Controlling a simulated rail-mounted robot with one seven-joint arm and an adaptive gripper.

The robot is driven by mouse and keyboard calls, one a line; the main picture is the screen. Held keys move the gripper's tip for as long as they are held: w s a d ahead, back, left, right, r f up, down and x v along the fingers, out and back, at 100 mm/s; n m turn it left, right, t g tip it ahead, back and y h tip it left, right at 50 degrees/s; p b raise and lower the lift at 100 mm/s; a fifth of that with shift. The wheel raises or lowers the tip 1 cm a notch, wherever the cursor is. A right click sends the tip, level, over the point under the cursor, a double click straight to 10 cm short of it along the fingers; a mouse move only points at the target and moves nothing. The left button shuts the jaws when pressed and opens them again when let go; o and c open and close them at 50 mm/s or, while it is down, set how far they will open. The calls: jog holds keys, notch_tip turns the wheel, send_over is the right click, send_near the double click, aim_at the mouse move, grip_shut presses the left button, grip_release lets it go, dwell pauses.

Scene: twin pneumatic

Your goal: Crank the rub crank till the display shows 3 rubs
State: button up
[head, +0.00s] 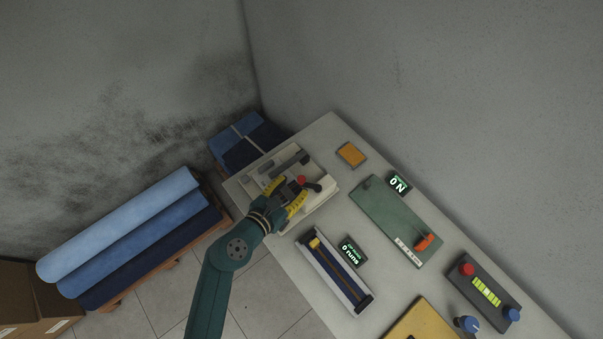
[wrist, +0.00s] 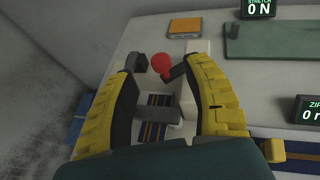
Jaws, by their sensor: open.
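The rub device is a pale box (head: 323,202) at the far left end of the table, with a striped cloth strip (wrist: 156,128) on it. A red ball knob (head: 301,180) stands on it, and in the wrist view the knob (wrist: 161,65) shows beside a dark crank arm (wrist: 175,75). My gripper (head: 294,187) is over the device with its yellow fingers spread. In the wrist view the knob appears between and just beyond the fingertips (wrist: 166,78); I see no grip on it. I cannot make out a rub display; my gripper hides part of the device.
A display reading 0 N (head: 398,184) stands by a green board (head: 390,220). A display reading 0 runs (head: 351,251) stands by a zip rig (head: 335,273). An orange pad (head: 351,154) lies behind. A control box (head: 483,290) is at right. Fabric rolls (head: 125,230) lie left of the table.

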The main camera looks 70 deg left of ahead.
aim_at(300, 180)
jog(key=x, duration=0.5)
grip_shut()
